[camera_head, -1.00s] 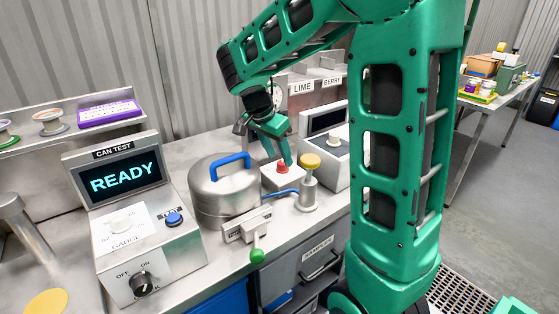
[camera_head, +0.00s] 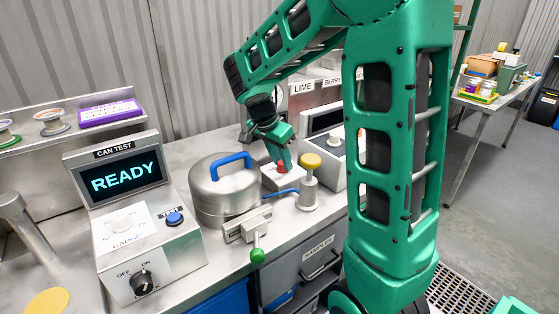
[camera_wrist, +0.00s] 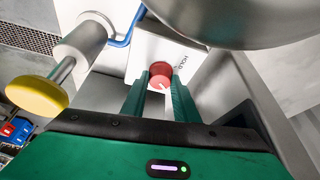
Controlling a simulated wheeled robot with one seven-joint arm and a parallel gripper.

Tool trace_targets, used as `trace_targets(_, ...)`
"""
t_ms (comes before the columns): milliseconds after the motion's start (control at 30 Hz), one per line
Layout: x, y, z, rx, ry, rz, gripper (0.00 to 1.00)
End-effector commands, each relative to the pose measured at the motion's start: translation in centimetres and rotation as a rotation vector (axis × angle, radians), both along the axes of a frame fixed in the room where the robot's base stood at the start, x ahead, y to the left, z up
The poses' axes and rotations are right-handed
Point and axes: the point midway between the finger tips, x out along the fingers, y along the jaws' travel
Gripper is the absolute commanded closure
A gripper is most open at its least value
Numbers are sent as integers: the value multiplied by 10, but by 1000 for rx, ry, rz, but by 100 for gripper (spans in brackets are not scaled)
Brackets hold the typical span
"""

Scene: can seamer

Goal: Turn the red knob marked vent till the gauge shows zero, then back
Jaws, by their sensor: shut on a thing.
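The red knob (camera_head: 281,168) sits on a small white box (camera_head: 275,182) between the steel pot and the yellow-topped post. My gripper (camera_head: 280,160) reaches down onto it from above. In the wrist view the red knob (camera_wrist: 160,70) is between the two fingertips of my gripper (camera_wrist: 159,82), which is shut on it. A white pointer line shows on the knob, and a word on the white box beside it looks like HOLD. The word vent is not readable. The gauge (camera_head: 122,222) is on the can test unit (camera_head: 150,250); its reading is too faint to tell.
The steel pot (camera_head: 220,205) with a blue handle stands close left of the knob. The yellow-topped post (camera_head: 309,185) is close on the right, with a blue hose beside it. A green-tipped lever (camera_head: 257,255) is in front. The screen (camera_head: 124,177) reads READY.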

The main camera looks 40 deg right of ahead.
Motion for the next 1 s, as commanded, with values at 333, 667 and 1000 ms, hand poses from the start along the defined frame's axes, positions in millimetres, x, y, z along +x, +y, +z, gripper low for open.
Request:
trace_targets(333, 1, 0, 2, -2, -9, 147, 95)
trace_targets(667, -1, -1, 2, -2, -10, 444, 95)
trace_targets(1000, -2, -2, 3, -2, -11, 769, 95)
